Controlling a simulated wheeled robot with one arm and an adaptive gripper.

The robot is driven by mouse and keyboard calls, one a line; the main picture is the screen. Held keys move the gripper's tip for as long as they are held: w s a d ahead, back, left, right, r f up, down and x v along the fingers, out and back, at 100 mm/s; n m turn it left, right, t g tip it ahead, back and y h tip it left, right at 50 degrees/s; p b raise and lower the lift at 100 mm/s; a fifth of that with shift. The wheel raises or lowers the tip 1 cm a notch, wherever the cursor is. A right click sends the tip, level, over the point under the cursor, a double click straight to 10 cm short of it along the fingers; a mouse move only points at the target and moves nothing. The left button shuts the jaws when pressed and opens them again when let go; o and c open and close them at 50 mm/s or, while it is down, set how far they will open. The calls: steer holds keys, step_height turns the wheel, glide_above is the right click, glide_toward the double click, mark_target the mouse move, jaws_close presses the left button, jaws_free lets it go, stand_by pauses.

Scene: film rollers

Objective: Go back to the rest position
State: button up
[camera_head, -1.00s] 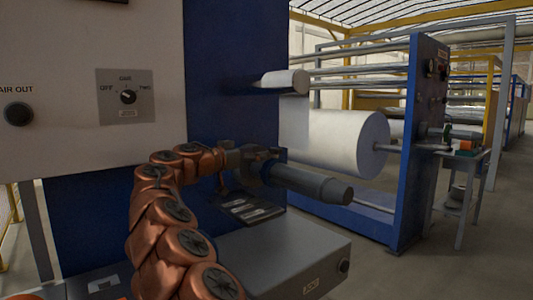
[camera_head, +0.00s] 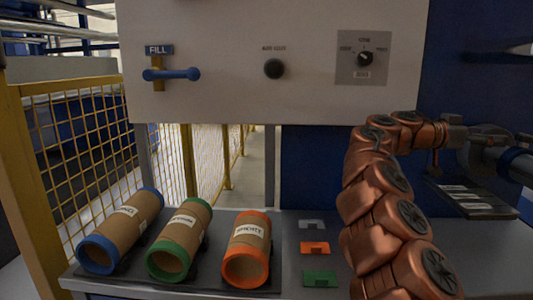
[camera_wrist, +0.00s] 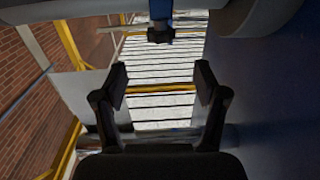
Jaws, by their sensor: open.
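My gripper (camera_wrist: 162,84) is open in the wrist view, with its two black fingers apart and nothing between them. In the head view my copper-coloured arm rises at the right and bends toward the right edge. Its wrist end is beside a grey spindle (camera_head: 516,164) that is cut off by the picture edge. The head view does not clearly show the fingertips, or whether they touch the spindle.
Three cardboard cores with blue (camera_head: 98,254), green (camera_head: 166,262) and orange (camera_head: 246,267) rims lie on the bench at the left. A white panel (camera_head: 220,90) with a blue FILL handle (camera_head: 172,74) stands behind. A yellow fence (camera_head: 85,150) is at the left.

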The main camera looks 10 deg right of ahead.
steer(key=s+a+r+n+t+y+p, duration=0.1)
steer(key=s+a+r+n+y+p, duration=0.3)
steer(key=s+a+p, duration=0.55)
steer(key=s+a+f+n+y+p, duration=0.4)
steer(key=s+a+n+p, duration=0.1)
steer(key=a, duration=0.7)
steer(key=s+a+f+n+y+p, duration=0.4)
steer(key=s+a+n+y+p, duration=0.1)
steer(key=a, duration=0.7)
steer(key=s+a+f+n+t+y+p, duration=0.1)
steer(key=s+a+f+n+y+p, duration=0.3)
steer(key=a, duration=0.7)
steer(key=s+n+p, duration=0.2)
steer(key=s+p, duration=0.2)
steer(key=shift+s+a+n, duration=0.3)
steer(key=shift+s+a, duration=0.05)
steer(key=shift+a, duration=0.15)
steer(key=shift+c, duration=0.3)
